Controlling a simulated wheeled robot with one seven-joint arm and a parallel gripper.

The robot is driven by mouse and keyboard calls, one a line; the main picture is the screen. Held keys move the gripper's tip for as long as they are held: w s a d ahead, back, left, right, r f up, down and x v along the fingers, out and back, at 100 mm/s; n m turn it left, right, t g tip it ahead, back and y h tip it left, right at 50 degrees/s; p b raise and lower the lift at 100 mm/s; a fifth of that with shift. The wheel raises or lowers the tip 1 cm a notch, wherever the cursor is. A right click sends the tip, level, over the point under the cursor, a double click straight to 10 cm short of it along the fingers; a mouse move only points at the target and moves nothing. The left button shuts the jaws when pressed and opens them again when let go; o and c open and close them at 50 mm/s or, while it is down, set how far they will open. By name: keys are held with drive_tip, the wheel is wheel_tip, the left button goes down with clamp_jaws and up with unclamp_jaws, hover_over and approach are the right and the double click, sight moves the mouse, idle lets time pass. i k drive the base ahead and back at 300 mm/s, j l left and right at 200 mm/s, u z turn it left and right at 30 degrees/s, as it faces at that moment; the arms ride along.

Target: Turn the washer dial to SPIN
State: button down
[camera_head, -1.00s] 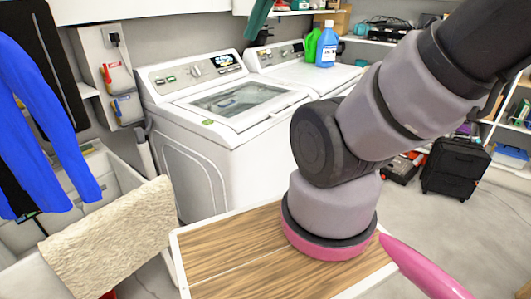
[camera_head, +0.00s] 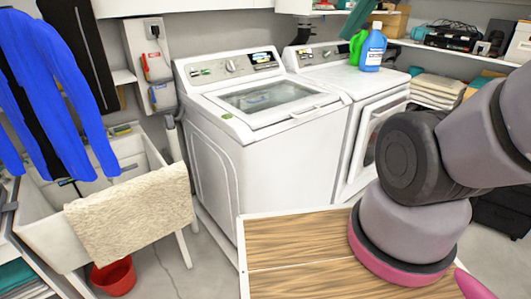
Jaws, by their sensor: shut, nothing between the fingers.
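The washer (camera_head: 275,165) is a white top-loader with a glass lid, standing left of centre against the back wall. Its dial (camera_head: 231,66) is a small round silver knob on the control panel, with coloured buttons to its left and a lit display (camera_head: 264,58) to its right. The dial's pointing direction and any SPIN label are too small to read. My arm is at the right of the picture, apart from the washer in the image, and does not cover the dial.
A second white machine (camera_head: 375,125) stands right of the washer, with a blue bottle (camera_head: 373,50) and a green bottle (camera_head: 357,47) on top. A sink (camera_head: 37,222) with a beige towel (camera_head: 130,212) is at left, near a red bucket (camera_head: 115,277). A wood-topped surface (camera_head: 290,240) is in front.

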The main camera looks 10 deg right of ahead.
sight(231, 67)
drive_tip(key=i+l+u, duration=0.25)
drive_tip(key=i+u, duration=0.2)
drive_tip(key=i+l+u, duration=0.5)
drive_tip(key=k+j, duration=0.1)
